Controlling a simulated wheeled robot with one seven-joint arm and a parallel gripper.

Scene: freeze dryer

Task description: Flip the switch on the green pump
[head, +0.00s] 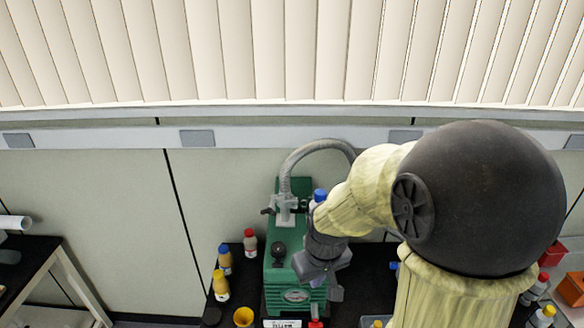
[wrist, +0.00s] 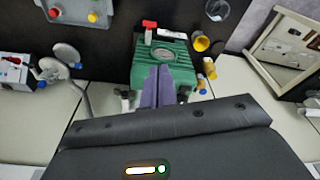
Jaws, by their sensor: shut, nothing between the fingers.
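The green pump (head: 290,262) stands on the black bench, with a round gauge on its front and a grey hose rising from its top. In the wrist view the green pump (wrist: 178,52) lies straight ahead, its ribbed top partly behind my fingers. My gripper (head: 322,272) is over the pump's right side in the head view. In the wrist view my gripper (wrist: 160,70) is shut and empty, its purple-grey fingers together in front of the pump. A red T-shaped piece (wrist: 149,29) stands beside a white label at the pump's front; I cannot tell whether it is the switch.
Bottles with yellow (head: 221,285), blue (head: 225,259) and red (head: 250,242) caps stand left of the pump. A yellow cup (head: 243,317) is near its front left. More bottles (head: 540,300) stand at the right. The wall and blinds are behind.

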